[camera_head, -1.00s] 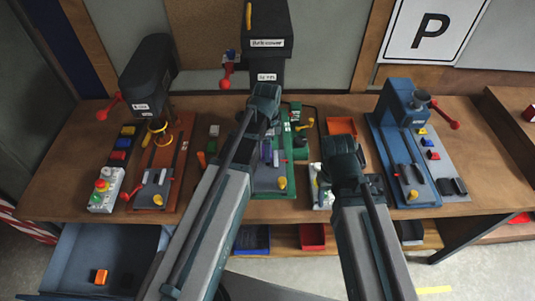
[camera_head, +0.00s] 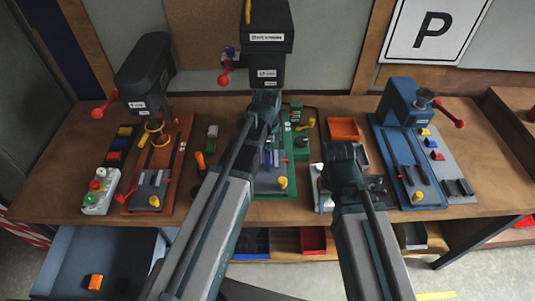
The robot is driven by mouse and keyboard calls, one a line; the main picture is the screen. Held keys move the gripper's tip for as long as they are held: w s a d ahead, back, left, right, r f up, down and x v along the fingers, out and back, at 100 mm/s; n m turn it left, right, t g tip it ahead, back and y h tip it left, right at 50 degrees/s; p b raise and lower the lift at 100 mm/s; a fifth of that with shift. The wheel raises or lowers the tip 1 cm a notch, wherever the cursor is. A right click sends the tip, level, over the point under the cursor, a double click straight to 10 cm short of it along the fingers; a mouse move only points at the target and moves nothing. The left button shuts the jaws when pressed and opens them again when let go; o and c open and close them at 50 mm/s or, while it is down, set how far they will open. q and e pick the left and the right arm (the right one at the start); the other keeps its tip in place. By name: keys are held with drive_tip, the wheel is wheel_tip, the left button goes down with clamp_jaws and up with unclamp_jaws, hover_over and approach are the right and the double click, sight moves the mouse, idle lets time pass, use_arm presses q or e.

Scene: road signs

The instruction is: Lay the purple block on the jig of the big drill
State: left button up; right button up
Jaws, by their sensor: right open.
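The big drill (camera_head: 267,35) is the tall black machine at the back middle, with a green base (camera_head: 298,113). A purple piece (camera_head: 267,158), which looks like the purple block, shows on the grey jig (camera_head: 272,182) of that base, partly hidden by my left arm. I cannot tell how it lies there. My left gripper (camera_head: 265,103) is in front of the drill, and its fingers are hidden behind the wrist. My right gripper (camera_head: 375,186) is open, right of the green base and left of the blue machine, with no block visible in it.
A dark drill with an orange base (camera_head: 148,195) stands left, and a blue machine (camera_head: 402,103) stands right. An orange tray (camera_head: 343,129) lies between the green and blue bases. A switch box (camera_head: 101,190) is at the left. An open drawer (camera_head: 75,262) holds an orange block (camera_head: 95,282).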

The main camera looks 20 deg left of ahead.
use_arm(q)
wheel_tip(320, 180, up, 12)
drive_tip(key=p, duration=1.2)
drive_tip(key=s+d+n+y, duration=0.1)
drive_tip(key=s+d+n, duration=0.9)
drive_tip(key=s, duration=0.4)
drive_tip(key=shift+s+d+r+n, duration=0.2)
drive_tip(key=shift+d+n, duration=0.05)
drive_tip(key=shift+n, duration=0.35)
drive_tip(key=shift+s, duration=0.1)
